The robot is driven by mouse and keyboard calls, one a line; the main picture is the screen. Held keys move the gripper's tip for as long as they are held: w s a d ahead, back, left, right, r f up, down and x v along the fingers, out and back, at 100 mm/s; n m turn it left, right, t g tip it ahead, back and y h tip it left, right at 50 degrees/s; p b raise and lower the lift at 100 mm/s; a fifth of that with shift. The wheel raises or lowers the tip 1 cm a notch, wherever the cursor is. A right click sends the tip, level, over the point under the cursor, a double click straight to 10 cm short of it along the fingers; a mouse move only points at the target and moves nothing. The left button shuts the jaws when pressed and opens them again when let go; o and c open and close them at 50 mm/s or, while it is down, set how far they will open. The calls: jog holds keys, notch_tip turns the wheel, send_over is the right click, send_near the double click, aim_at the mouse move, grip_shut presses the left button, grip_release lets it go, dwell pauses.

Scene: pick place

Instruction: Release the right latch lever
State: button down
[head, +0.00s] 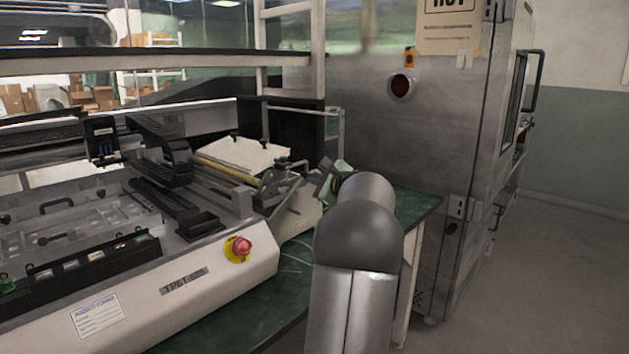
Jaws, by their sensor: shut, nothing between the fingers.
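A light-coloured benchtop machine (225,262) marked with a name plate fills the left and middle. At its right end are dark lever-like parts (283,182) beside a pale slanted housing (297,208). I cannot tell which of them is the right latch lever, or its position. My grey arm rises at the lower middle and reaches away toward that end, covering part of it. My gripper cannot be made out; it seems hidden behind my arm. A small dark shape (326,182) at the arm's left edge is too unclear to name.
A red emergency-stop button (240,248) sits on the machine's front. The machine stands on a green-topped bench (415,207). A tall metal cabinet (430,130) stands behind it to the right. White papers (240,154) lie on the machine. Open floor (540,280) is at the right.

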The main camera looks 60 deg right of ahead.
jog(key=s, duration=0.9)
jog(key=shift+s+a+f, duration=0.3)
jog(key=shift+f, duration=0.15)
